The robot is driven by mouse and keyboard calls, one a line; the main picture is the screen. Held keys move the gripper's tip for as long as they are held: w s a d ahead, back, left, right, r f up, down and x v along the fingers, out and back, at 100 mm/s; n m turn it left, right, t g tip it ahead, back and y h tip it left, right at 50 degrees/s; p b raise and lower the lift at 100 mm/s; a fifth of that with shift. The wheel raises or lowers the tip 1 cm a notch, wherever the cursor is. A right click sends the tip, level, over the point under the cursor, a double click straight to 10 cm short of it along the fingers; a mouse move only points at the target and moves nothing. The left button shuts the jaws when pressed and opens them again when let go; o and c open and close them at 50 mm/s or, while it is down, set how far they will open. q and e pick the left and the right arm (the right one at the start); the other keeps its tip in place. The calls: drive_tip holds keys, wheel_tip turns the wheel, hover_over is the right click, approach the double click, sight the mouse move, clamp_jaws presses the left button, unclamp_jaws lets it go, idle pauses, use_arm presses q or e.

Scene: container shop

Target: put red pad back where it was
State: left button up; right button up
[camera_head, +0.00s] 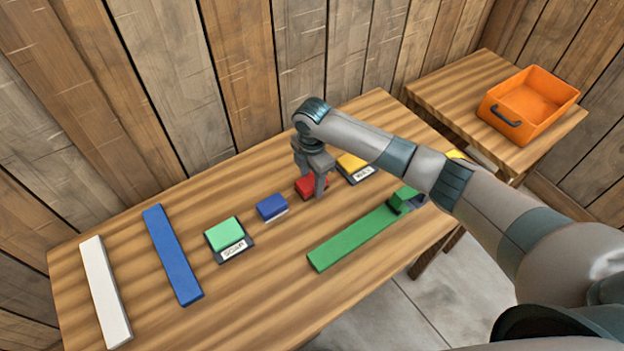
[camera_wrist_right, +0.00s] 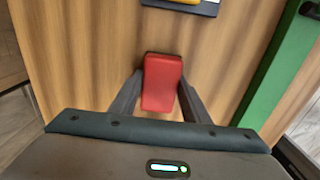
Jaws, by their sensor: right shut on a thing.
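The red pad (camera_head: 306,190) is at the middle of the wooden table, between the blue pad (camera_head: 271,206) and the yellow pad (camera_head: 352,161). My right gripper (camera_head: 312,184) points down over it. In the right wrist view the red pad (camera_wrist_right: 162,82) sits between the two fingers, and the gripper (camera_wrist_right: 162,100) is shut on it. The pad is at or just above the table top; I cannot tell whether it touches. The gripper hides part of it in the head view. My left gripper is out of view.
A green pad (camera_head: 224,233) and the yellow pad sit on dark labelled bases. A green strip (camera_head: 350,242) lies in front with a green block (camera_head: 405,196) at its far end. Blue (camera_head: 172,255) and white (camera_head: 105,292) strips lie left. An orange crate (camera_head: 545,122) stands on a side table.

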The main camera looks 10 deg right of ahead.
sight(312, 180)
drive_tip(key=shift+f, duration=0.2)
drive_tip(key=o, duration=1)
drive_tip(key=shift+r, duration=0.1)
wheel_tip(312, 180, up, 12)
drive_tip(key=b, duration=0.3)
drive_tip(key=shift+r+b, duration=0.15)
drive_tip(key=shift+b, duration=0.2)
